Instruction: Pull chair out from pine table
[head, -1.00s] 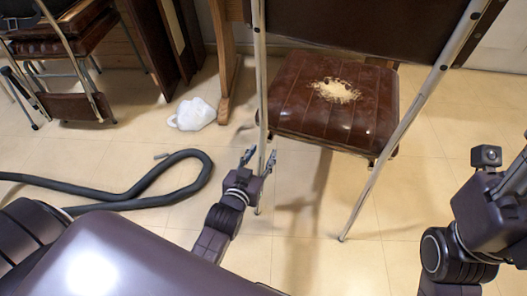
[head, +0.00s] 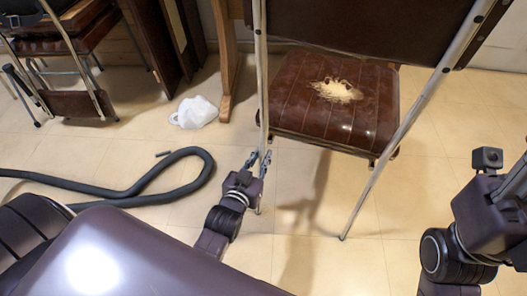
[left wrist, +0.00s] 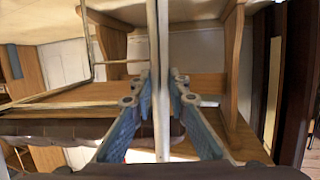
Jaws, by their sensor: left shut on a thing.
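The chair (head: 335,98) has a dark brown padded seat with a worn pale patch, a dark backrest (head: 370,25) and pale metal legs. It stands at the middle right of the head view with its backrest toward me. My left gripper (head: 261,160) is shut on the chair's left metal leg, low down. In the left wrist view the pale leg (left wrist: 161,80) runs upright between the two blue-padded fingers (left wrist: 162,110). The wooden table leg (head: 226,60) stands just left of the chair; the tabletop is not clear in the head view. My right arm shows at the right edge, its fingers out of frame.
A dark hose (head: 150,185) loops on the floor at the left. A white plastic bag (head: 195,112) lies beside the table leg. Another chair (head: 75,60) stands at the upper left. The pale tiled floor (head: 330,265) in front of the chair is clear.

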